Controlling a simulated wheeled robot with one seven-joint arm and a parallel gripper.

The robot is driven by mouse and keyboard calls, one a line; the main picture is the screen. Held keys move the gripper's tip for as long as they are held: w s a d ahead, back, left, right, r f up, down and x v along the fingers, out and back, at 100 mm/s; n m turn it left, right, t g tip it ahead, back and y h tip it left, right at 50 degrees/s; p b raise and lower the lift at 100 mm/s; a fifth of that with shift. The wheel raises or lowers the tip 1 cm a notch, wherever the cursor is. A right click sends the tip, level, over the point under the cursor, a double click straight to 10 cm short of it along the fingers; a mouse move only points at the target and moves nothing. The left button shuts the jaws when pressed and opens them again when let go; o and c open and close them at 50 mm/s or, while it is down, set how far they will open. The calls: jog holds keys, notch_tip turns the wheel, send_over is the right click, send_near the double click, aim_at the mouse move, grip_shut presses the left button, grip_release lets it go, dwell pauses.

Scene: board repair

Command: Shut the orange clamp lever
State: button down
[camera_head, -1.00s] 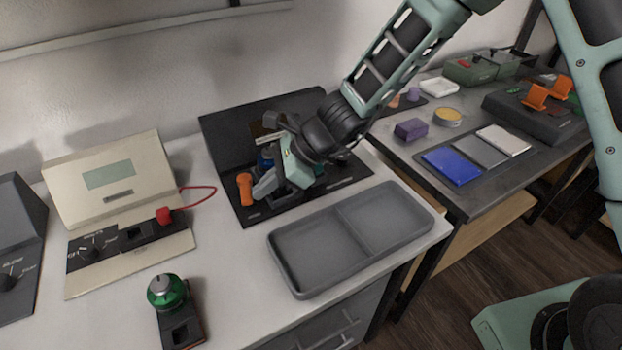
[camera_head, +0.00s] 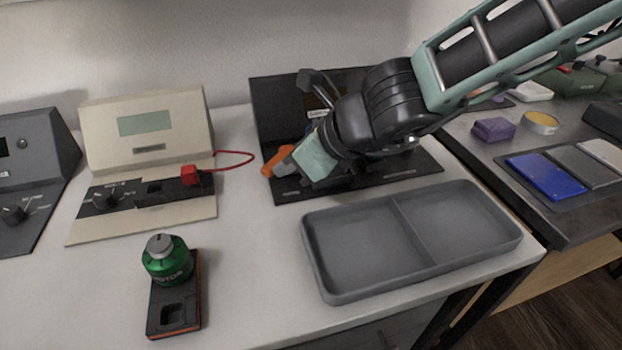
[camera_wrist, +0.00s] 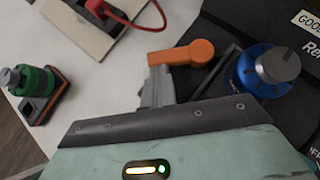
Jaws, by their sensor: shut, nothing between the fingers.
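The orange clamp lever (camera_head: 275,162) shows at the left side of the black fixture (camera_head: 349,188), partly hidden by my gripper in the head view. In the wrist view the shut fingers (camera_wrist: 158,75) overlap the lever's left end. A blue knob with a grey top (camera_wrist: 270,72) stands on the fixture right of the lever.
A grey two-part tray (camera_head: 330,287) lies in front of the fixture. A cream meter (camera_head: 150,120) with a red plug (camera_head: 190,175) and wire stands left.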

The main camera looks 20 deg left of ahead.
jog(key=m+b, duration=0.1)
jog(key=b, duration=0.1)
jog(key=f+t+b, duration=0.1)
jog(key=shift+s+a+m+b, duration=0.15)
jog(key=shift+a+m+b, duration=0.15)
jog(key=shift+m+b, duration=0.1)
jog(key=m+t+b, duration=0.1)
jog(key=a+m+t+h+b, duration=0.1)
jog(key=shift+s+r+m+b, duration=0.1)
jog(key=shift+r+m+b, duration=0.2)
jog(key=shift+r+b, duration=0.1)
jog(key=shift+r, duration=0.1)
jog(key=shift+w+d+p, duration=0.25)
jog(key=shift+w+p, duration=0.3)
jog(key=shift+w, duration=0.2)
